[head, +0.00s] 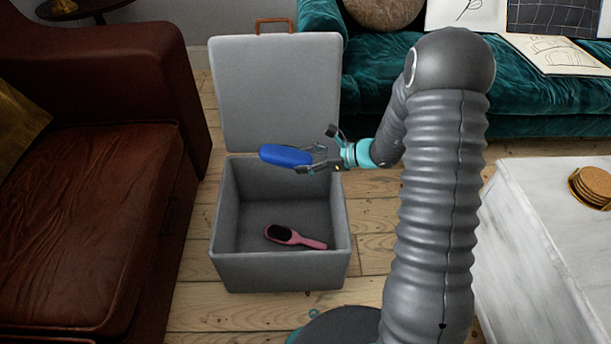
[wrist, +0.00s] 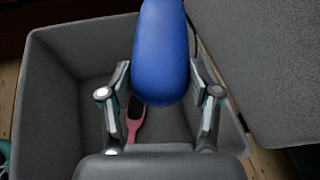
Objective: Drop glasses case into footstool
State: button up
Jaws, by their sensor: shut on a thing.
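The blue glasses case (head: 284,155) is held in my gripper (head: 312,158), which is shut on its near end. It also fills the upper middle of the wrist view (wrist: 160,50), between the two fingers (wrist: 160,92). The grey footstool (head: 282,272) is an open box with its lid (head: 275,95) raised at the back. The case is above the footstool's opening, apart from its walls. In the wrist view the footstool's rim (wrist: 55,60) surrounds the space below the case.
A pink hairbrush (head: 296,238) lies on the footstool's floor. A brown leather sofa (head: 90,200) stands close on the left and a teal sofa (head: 540,107) behind. A white marble table (head: 530,240) with coasters (head: 591,186) is on the right. Bare floorboards (head: 375,225) show between.

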jog(key=s+f+n+g+y+b, duration=0.1)
jog(key=s+f+n+g+b, duration=0.2)
jog(key=f, duration=0.6)
jog(key=shift+s+a+f+n+g+b, duration=0.15)
jog(key=shift+s+f+n+g+b, duration=0.2)
jog(key=shift+g, duration=0.35)
jog(key=shift+r, duration=0.1)
jog(key=o, duration=1.3)
jog(key=shift+c, duration=0.2)
notch_tip(320, 180, up, 5)
send_over(343, 193)
jog(key=shift+f, duration=0.2)
